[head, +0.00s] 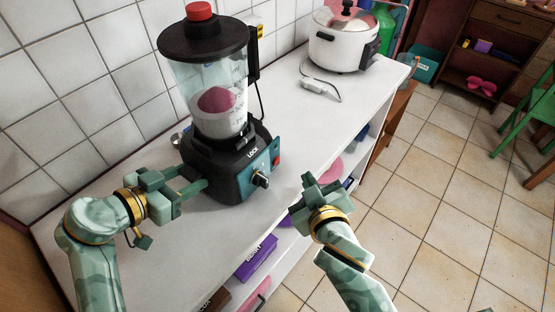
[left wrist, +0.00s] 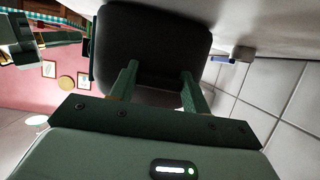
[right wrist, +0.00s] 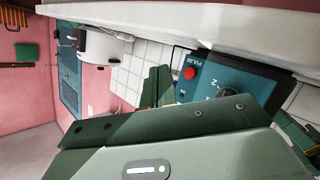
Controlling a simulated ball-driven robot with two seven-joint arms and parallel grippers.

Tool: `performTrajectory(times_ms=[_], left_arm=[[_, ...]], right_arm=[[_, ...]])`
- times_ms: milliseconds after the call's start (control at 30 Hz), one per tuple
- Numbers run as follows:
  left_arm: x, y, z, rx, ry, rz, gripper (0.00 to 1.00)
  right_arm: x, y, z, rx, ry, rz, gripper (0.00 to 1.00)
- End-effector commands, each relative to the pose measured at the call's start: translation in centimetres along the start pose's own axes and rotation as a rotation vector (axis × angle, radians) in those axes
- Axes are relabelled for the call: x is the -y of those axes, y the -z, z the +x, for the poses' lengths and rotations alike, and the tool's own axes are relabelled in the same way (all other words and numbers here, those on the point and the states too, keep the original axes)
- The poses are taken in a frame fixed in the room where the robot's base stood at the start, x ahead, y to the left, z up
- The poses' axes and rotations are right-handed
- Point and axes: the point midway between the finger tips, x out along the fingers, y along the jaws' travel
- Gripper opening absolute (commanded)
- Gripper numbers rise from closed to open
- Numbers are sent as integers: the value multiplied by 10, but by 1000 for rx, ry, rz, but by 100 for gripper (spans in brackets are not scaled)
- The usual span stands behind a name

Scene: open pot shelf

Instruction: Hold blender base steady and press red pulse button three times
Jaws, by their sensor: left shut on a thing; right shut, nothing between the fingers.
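The blender has a dark base (head: 222,166) with a teal front panel, standing on the white counter. Its clear jar (head: 190,78) holds something pink and has a black lid with a red cap. The red pulse button (head: 277,159) is on the panel near a dial (head: 261,180); it also shows in the right wrist view (right wrist: 190,72) beside a PULSE label. My left gripper (head: 196,178) is shut on the base from the left; its fingers flank the base in the left wrist view (left wrist: 158,82). My right gripper (head: 309,187) is shut and empty, in front of the panel and apart from the button.
A white cooker (head: 338,48) and a cable with a white plug (head: 318,85) sit farther along the counter (head: 290,105). Tiled wall runs behind. Open shelves below hold a purple box (head: 257,258). Tiled floor at right is mostly clear.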

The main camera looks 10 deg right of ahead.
Motion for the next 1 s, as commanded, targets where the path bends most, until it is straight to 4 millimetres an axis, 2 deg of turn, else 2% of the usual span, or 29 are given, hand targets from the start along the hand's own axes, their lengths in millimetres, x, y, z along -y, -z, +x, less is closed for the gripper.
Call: performTrajectory(times_ms=[367,600,733,1000], left_arm=[[0,-1,0,2,1,0,0],[0,-1,0,2,1,-1,0],[0,-1,0,2,1,0,0],[0,-1,0,2,1,0,0]], right_arm=[[-2,-2,0,-5,2,-25,0],[-11,-14,-17,-36,32,-164,0],[-17,-19,-26,-16,18,-81,0],[-20,-21,-26,0,0,1,0]])
